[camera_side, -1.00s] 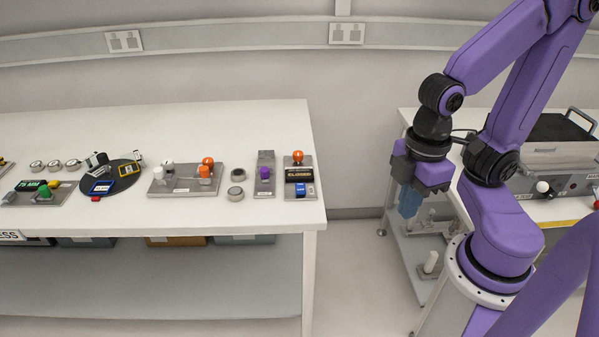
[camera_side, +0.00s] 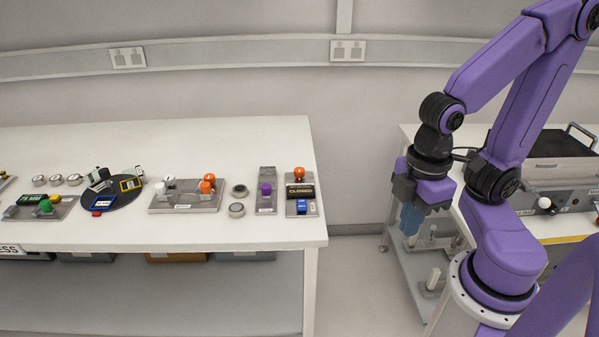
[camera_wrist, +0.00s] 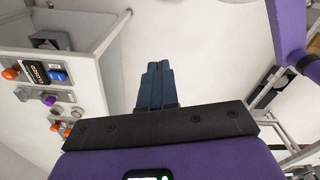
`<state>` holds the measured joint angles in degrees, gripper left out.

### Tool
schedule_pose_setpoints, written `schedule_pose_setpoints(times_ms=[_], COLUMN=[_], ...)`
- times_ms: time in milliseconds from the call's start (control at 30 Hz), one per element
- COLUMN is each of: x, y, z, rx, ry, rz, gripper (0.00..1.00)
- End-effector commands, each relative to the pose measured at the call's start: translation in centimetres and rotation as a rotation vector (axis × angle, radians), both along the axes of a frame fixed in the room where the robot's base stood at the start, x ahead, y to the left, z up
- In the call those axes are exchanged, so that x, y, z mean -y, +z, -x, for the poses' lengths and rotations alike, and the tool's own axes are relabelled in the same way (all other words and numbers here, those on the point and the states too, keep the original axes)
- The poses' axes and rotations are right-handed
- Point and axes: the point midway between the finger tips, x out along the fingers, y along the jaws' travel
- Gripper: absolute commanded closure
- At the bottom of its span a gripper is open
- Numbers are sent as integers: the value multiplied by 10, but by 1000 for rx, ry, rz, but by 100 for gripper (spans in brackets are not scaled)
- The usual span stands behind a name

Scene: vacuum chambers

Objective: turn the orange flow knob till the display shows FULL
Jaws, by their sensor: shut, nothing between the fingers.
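The orange flow knob (camera_side: 299,173) sits at the back of a small grey plate near the right end of the white bench. In front of it is a black display (camera_side: 300,191) with amber text that appears to read CLOSED. In the wrist view, the orange knob (camera_wrist: 11,73) and the display (camera_wrist: 35,72) lie at the far left. My gripper (camera_side: 410,230) is off to the right of the bench, over the gap and well apart from the knob. Its blue fingers (camera_wrist: 157,66) are shut together with nothing between them.
A blue button (camera_side: 302,205) is on the knob's plate. A purple knob (camera_side: 265,189) stands just left of it. Another plate (camera_side: 187,202) farther left carries other orange knobs. A second bench with a grey machine (camera_side: 555,185) is at right. Open floor lies between the benches.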

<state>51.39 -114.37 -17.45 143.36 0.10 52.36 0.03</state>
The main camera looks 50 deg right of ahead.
Motion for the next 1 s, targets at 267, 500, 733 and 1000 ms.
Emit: schedule_pose_setpoints(times_ms=[267, 500, 733, 1000], x=[0, -4, -29, -35], y=[0, 2, 18, 32], z=[0, -7, -68, -180], rx=[0, 1, 3, 4], ry=[0, 4, 61, 166], rz=[0, 1, 8, 20], gripper=[100, 51, 40, 40])
